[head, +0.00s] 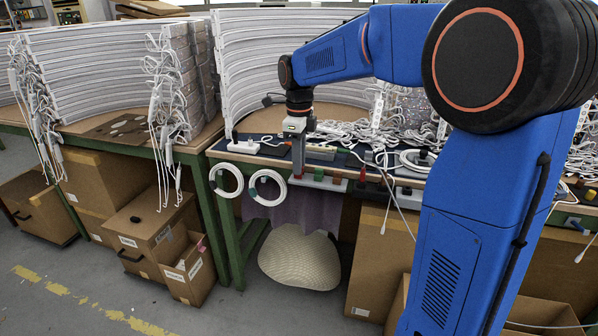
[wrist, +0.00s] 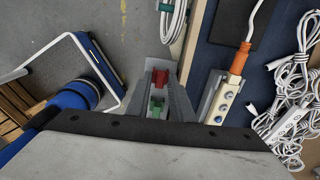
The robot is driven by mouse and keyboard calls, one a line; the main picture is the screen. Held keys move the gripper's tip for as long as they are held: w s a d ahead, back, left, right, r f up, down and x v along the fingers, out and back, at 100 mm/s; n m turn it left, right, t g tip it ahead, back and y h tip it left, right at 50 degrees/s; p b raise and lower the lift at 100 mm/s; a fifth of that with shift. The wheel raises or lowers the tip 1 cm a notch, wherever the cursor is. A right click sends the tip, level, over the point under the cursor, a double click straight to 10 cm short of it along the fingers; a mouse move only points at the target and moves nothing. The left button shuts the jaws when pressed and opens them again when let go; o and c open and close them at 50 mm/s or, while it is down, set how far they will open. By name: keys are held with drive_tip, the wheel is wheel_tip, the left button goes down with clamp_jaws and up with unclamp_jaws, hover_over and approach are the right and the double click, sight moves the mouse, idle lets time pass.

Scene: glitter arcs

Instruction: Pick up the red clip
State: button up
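In the wrist view, a small red clip (wrist: 160,77) lies between the two grey fingers of my gripper (wrist: 162,90). A gap shows between the fingers, and I cannot tell whether they touch the clip. A green clip (wrist: 156,106) shows just below the red one in the picture, also between the fingers. In the head view, my gripper (head: 297,174) points straight down at the left end of a narrow grey tray (head: 312,184) on the table's front edge.
White cable coils (head: 267,188) hang at the table front. Loose white cables (head: 345,133) cover the table behind.

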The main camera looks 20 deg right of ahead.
clamp_jaws()
drive_tip(key=shift+r, duration=0.15)
